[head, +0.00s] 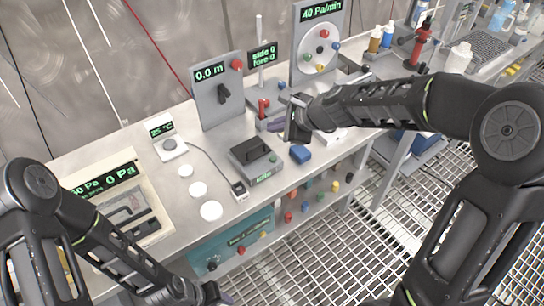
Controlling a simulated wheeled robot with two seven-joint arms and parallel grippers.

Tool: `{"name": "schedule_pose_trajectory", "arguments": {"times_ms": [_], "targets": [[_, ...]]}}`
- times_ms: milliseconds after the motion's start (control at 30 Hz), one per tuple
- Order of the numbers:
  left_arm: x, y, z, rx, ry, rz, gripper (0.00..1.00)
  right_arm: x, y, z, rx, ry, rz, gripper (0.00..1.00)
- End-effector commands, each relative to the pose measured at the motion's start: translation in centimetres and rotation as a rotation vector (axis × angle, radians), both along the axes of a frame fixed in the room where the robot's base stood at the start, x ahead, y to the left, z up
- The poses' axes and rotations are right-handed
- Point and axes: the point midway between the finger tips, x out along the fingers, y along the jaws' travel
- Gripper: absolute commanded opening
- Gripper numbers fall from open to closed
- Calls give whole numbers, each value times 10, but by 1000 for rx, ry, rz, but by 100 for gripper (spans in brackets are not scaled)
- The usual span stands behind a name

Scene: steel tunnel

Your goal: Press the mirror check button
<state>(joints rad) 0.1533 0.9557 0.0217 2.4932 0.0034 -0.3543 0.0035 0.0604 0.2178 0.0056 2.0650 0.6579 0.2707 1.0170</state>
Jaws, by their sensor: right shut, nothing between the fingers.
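No label that reads mirror check is legible, so I cannot tell which button it is. My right gripper (293,122) is shut and empty. It appears over the bench near a small red-handled device (263,108) and a blue block (300,154), right of the panel; contact cannot be judged. My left gripper (214,294) is low at the bottom edge, mostly cut off, and its jaws cannot be read.
The steel bench (215,155) holds a dark box (254,156) with a green label, white discs (198,189), a "25 °C" device (170,148) and a pressure display (107,181). A dial panel (319,45) stands behind my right gripper. Bottles (458,57) are at right.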

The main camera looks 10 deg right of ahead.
Motion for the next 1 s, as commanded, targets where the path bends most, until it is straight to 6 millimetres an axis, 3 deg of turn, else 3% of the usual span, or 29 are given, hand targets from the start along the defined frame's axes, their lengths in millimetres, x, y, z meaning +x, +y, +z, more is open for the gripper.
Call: {"name": "schedule_pose_trajectory", "arguments": {"times_ms": [267, 700, 1000], "targets": [[1, -1, -12, -3, -3, -1, 36, 0, 0, -14, -1, 0, 0, 0], [3, -1, -66, -6, -12, -2, 36, 0, 0, -70, -2, 0, 1, 0], [4, -1, -83, -6, -14, -2, 36, 0, 0, -88, -2, 0, 1, 0]]}}
